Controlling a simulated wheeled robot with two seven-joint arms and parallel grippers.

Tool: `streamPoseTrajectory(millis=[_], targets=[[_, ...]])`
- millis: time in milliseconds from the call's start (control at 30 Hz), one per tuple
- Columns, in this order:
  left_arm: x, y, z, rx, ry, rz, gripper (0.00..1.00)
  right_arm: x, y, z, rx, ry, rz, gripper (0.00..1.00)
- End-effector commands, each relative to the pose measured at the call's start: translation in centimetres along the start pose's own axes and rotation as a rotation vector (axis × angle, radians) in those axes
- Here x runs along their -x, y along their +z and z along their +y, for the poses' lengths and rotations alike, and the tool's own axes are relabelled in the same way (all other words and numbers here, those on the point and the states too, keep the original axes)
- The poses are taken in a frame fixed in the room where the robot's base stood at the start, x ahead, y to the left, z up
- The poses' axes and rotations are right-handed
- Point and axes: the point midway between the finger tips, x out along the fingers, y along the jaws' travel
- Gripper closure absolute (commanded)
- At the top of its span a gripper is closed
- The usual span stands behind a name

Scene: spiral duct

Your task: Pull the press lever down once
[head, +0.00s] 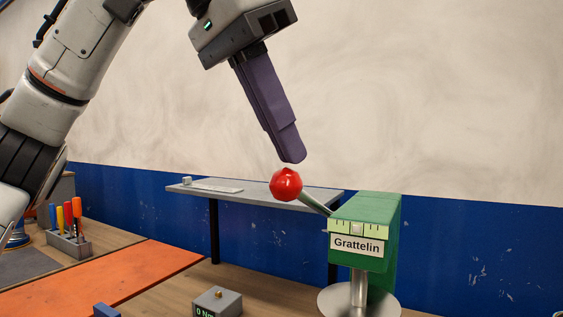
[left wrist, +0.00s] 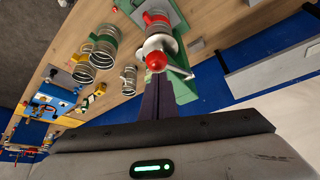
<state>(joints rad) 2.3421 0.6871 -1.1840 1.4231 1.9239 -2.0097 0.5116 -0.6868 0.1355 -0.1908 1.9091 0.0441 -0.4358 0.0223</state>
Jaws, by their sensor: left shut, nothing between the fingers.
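The press (head: 365,225) is a green block labelled "Grattelin" on a metal post at the right of the head view. Its lever (head: 316,203) sticks out up and to the left and ends in a red ball knob (head: 286,184). The knob also shows in the left wrist view (left wrist: 156,61). My left gripper (head: 292,158) is shut and empty, pointing down, with its purple fingertips just above the knob. I cannot tell whether they touch it. My right gripper is out of view.
A grey box with a small readout (head: 217,301) stands in front of the press. A rack of screwdrivers (head: 68,240) is at the left beside an orange mat (head: 110,280). A grey side table (head: 255,197) stands behind.

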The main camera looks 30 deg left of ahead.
Motion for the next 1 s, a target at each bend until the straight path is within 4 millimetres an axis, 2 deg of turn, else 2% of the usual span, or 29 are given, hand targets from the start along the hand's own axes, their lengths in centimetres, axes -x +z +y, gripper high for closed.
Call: streamPoseTrajectory(millis=[167,600,1000], targets=[[-0.9,0.6,0.0,-0.001,-0.001,-0.002,1.0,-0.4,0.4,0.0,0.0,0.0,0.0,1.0],[-1.0,0.8,0.1,-0.001,-0.001,-0.002,1.0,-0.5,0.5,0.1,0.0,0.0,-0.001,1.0],[-2.0,2.0,0.5,-0.002,0.0,-0.003,1.0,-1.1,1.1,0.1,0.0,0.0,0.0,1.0]])
